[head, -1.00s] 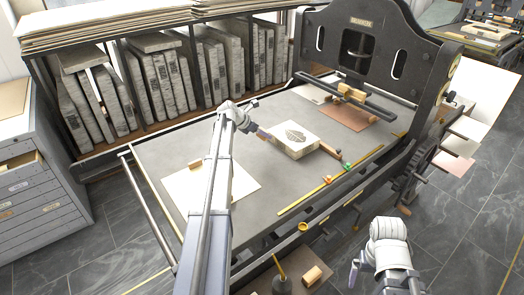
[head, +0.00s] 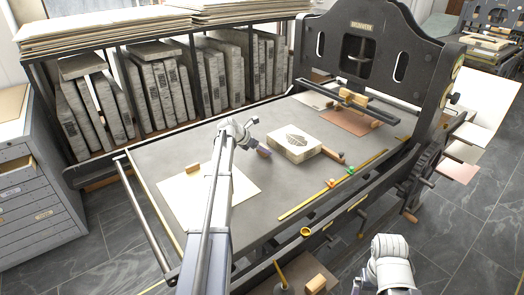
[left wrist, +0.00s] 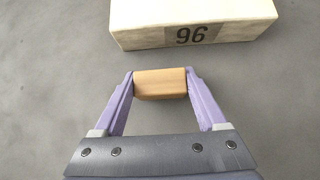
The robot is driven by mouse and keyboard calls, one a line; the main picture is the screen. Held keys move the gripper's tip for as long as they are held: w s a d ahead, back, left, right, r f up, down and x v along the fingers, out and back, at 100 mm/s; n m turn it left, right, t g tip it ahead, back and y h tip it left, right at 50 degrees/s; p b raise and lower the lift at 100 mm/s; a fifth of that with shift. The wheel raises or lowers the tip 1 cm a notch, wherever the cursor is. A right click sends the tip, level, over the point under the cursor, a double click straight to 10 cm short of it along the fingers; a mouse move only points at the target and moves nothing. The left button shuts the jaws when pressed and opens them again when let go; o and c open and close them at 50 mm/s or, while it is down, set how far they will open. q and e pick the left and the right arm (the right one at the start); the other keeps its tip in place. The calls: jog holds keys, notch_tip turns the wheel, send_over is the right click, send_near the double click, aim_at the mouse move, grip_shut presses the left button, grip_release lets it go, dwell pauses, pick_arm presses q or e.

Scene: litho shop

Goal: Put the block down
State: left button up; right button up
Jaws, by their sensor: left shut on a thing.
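My left gripper (left wrist: 160,85) is shut on a small light-brown wooden block (left wrist: 160,84), held between its two purple fingertips. In the head view this gripper (head: 263,151) is over the grey press bed, just left of and in front of the pale litho stone (head: 294,143). The stone's face, labelled 96, shows ahead of the block in the left wrist view (left wrist: 195,30), with a small gap between. I cannot tell whether the block touches the bed. My right arm (head: 390,262) is at the lower right; its jaws are mostly cut off.
The grey press bed (head: 240,203) has bare room around the gripper. A white sheet (head: 235,187) with another wooden block (head: 193,168) lies to the left. A yellow bar (head: 305,205), a red thing and a green thing lie to the right. The press frame (head: 375,50) stands behind.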

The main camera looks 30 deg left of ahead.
pick_arm(q)
jog(key=shift+f, duration=0.1)
jog(key=o, duration=1.4)
jog(key=shift+p+v, duration=4.25)
jog(key=shift+v, duration=1.85)
jog(key=shift+w, duration=0.1)
jog(key=b+x, duration=0.9)
jog(key=x, duration=0.3)
jog(key=shift+f, duration=0.15)
